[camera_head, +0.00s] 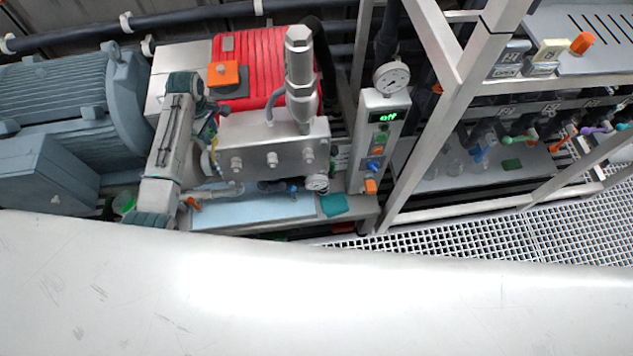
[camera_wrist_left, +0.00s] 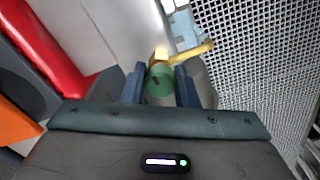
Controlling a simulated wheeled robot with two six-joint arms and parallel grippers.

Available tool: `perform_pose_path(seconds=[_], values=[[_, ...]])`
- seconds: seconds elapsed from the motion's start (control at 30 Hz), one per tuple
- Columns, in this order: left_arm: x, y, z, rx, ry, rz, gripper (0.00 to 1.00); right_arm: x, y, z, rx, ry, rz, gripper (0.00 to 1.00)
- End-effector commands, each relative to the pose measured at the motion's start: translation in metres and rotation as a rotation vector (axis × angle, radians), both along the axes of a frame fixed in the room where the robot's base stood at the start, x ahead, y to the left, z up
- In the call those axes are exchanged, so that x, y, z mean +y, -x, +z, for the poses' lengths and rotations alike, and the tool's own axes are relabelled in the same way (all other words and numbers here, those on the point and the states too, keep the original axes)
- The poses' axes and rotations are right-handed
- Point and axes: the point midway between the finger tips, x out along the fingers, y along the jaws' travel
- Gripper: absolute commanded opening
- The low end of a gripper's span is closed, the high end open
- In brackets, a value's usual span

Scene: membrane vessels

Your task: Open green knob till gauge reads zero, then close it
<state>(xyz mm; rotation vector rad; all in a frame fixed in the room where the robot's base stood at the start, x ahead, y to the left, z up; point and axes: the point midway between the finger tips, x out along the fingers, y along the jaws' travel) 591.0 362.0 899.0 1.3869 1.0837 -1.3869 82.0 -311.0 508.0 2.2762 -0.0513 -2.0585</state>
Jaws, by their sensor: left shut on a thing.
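The green knob (camera_wrist_left: 158,82) sits between the two dark fingers of my left gripper (camera_wrist_left: 159,88) in the left wrist view. The fingers are shut on its sides. In the head view my left gripper (camera_head: 209,128) is beside the left end of the steel pump block (camera_head: 270,142); the knob cannot be made out there. A round gauge (camera_head: 391,77) tops the grey control panel (camera_head: 371,150), and a small gauge (camera_head: 317,183) sits low at the block's right. Neither needle can be read clearly. My right gripper is not in view.
A yellow lever (camera_wrist_left: 195,50) is just beyond the knob. A red pump housing (camera_head: 262,60) and a large grey motor (camera_head: 70,95) stand close by. The panel's display (camera_head: 388,117) reads "off". A metal frame (camera_head: 445,120) stands right, with floor grating (camera_head: 500,230) below.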

Motion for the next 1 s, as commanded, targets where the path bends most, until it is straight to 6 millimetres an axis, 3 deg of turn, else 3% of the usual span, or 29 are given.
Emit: perform_pose_path(seconds=[0.03,1.0], values=[[-0.0003,0.0002,0.0042,0.0,0.0,-0.05,0.07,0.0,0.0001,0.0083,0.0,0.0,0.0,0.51],[0.0002,-0.0004,0.0007,-0.001,-0.002,-0.846,0.07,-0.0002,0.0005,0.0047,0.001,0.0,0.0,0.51]])
